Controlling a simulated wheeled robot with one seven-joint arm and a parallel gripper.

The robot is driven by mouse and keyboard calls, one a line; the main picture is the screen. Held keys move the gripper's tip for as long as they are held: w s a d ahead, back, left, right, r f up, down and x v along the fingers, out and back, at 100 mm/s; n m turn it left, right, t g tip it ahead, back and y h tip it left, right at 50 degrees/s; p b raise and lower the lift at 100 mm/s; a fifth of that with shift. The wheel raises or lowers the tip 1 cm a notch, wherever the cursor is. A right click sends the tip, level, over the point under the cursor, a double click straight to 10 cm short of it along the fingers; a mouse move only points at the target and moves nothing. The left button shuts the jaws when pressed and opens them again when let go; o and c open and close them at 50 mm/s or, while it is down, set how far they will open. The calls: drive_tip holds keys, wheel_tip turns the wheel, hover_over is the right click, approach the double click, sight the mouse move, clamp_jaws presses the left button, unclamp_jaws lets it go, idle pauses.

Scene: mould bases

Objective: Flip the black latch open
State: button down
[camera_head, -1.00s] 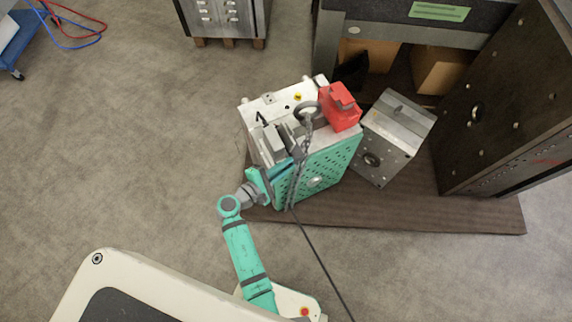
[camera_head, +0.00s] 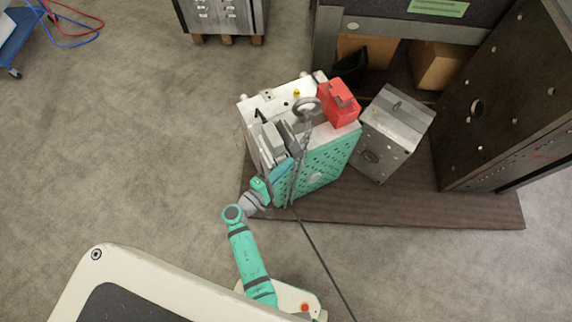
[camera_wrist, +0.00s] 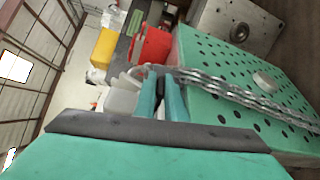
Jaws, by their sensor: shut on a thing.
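The mould base (camera_head: 315,165) has a light metal top and a teal perforated side, and stands on the brown pallet. A small black bent piece (camera_head: 259,115) sticks up near its left end; I cannot tell if it is the latch. My gripper (camera_head: 283,166) is at the near left side of the mould base, partly hidden by my wrist. In the wrist view, the two teal fingers of my gripper (camera_wrist: 163,98) are close together, with a narrow dark piece between them. I cannot make out whether that piece is the black latch.
A chain (camera_head: 298,160) and dark cable hang beside my gripper from a lifting ring (camera_head: 307,107). A red block (camera_head: 338,101) sits on the mould base. A smaller metal mould (camera_head: 395,130) and a tall dark plate (camera_head: 510,100) stand to the right.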

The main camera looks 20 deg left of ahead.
drive_tip(key=shift+s+f, duration=0.1)
drive_tip(key=shift+f, duration=0.25)
drive_tip(key=c, duration=2)
unclamp_jaws()
drive_tip(key=shift+o, duration=0.7)
drive_tip(key=shift+r, duration=0.15)
drive_tip(key=v, duration=1)
drive_tip(key=shift+s, duration=0.3)
drive_tip(key=shift+a, duration=0.1)
